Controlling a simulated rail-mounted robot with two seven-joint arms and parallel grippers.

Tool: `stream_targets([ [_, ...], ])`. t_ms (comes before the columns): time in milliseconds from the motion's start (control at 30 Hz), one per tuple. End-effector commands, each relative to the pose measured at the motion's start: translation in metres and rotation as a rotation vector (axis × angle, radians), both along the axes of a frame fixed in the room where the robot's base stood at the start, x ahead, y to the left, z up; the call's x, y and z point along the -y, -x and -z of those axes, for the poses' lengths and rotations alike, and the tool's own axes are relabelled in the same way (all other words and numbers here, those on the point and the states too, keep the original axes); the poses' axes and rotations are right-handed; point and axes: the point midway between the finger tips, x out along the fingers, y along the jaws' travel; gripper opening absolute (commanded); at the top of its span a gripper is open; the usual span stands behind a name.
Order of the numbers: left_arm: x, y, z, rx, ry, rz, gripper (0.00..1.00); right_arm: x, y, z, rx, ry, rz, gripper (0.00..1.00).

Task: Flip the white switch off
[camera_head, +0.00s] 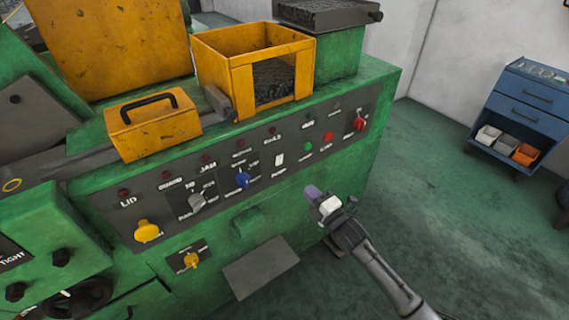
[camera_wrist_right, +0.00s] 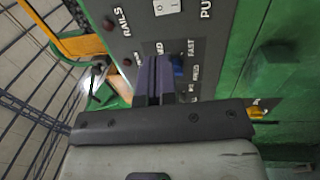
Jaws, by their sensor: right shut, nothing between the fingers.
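The white switch (camera_head: 279,159) is a small rocker on the dark control panel of the green machine, right of the blue knob (camera_head: 243,178). It also shows cut off at the top of the right wrist view (camera_wrist_right: 167,7), where its rocker position is too small to tell. My right gripper (camera_head: 313,192) has its purple fingers shut and empty, in front of the machine, to the lower right of the switch and apart from it. In the right wrist view its fingers (camera_wrist_right: 153,77) point at the panel, below the switch. My left gripper is out of view.
The panel (camera_head: 160,200) also carries a grey knob (camera_head: 196,201), a yellow knob (camera_head: 146,231), a red switch (camera_head: 360,124), and green and red buttons. A yellow bin (camera_head: 222,65) and a yellow lid box (camera_head: 150,125) sit above. A blue cart (camera_head: 520,105) stands far right; floor between is clear.

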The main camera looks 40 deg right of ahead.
Motion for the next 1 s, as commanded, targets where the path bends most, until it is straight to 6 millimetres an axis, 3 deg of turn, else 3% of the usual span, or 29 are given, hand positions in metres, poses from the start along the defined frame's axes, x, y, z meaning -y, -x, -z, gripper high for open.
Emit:
stream_targets([
  [167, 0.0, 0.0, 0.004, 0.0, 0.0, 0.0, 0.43, 0.001, -0.02, -0.003, 0.002, -0.001, 0.0, 0.0],
  [600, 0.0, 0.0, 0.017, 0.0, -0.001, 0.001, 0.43, 0.006, -0.098, -0.012, 0.001, 0.0, 0.001, 0.0],
  [1000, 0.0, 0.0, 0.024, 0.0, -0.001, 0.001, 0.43, 0.008, -0.134, -0.016, 0.0, 0.0, 0.0, 0.0],
])
